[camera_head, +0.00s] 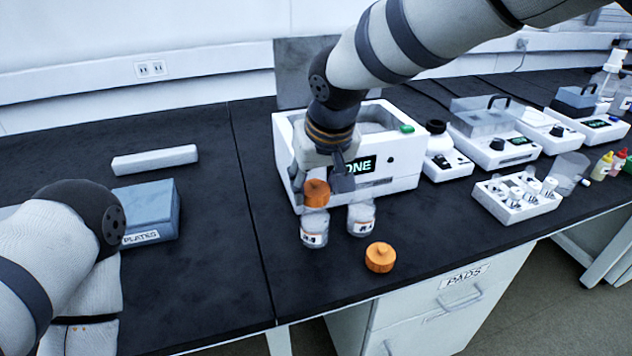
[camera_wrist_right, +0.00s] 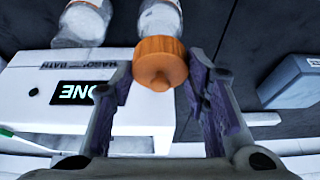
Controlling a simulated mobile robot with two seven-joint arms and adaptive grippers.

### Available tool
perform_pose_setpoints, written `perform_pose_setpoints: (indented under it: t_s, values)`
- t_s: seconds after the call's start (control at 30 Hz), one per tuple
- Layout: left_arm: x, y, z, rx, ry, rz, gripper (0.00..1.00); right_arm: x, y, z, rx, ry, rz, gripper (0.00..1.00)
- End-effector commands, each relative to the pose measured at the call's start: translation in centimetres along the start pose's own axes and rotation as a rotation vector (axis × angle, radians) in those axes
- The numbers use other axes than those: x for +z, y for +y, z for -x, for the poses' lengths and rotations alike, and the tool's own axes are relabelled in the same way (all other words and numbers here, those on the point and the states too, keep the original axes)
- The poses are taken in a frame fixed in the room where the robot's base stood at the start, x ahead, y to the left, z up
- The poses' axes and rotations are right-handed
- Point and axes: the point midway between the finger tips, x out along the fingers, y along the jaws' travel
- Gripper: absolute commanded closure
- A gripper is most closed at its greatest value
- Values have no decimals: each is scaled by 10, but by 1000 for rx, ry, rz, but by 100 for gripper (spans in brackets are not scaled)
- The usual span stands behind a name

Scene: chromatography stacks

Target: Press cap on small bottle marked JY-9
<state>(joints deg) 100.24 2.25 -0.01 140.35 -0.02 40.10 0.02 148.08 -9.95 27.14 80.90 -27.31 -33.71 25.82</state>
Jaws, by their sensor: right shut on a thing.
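My right gripper (camera_head: 326,184) is shut on an orange cap (camera_head: 316,194), which sits at the mouth of a small clear bottle (camera_head: 314,231). In the wrist view the cap (camera_wrist_right: 160,62) lies between the fingers of the right gripper (camera_wrist_right: 160,78), with the bottle (camera_wrist_right: 160,18) right beyond it. I cannot tell whether the cap is seated. A second small bottle (camera_head: 361,220) stands upright just to the right, its top partly hidden. The bottle labels are too small to read. Another orange cap (camera_head: 380,257) lies on the bench. My left gripper is out of view.
A white bath with a green display (camera_head: 400,160) stands right behind the bottles. A white rack of vials (camera_head: 515,207) and several instruments stand to the right. A blue-grey plates box (camera_head: 150,212) and a white bar (camera_head: 155,160) are left.

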Motion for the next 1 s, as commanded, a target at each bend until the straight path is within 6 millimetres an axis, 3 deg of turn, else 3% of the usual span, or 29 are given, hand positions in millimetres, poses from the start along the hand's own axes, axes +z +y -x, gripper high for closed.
perform_pose_setpoints:
  t_s: [1.0]
  values:
    - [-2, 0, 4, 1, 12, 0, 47, 0, 0, -1, 0, -1, 0, 75]
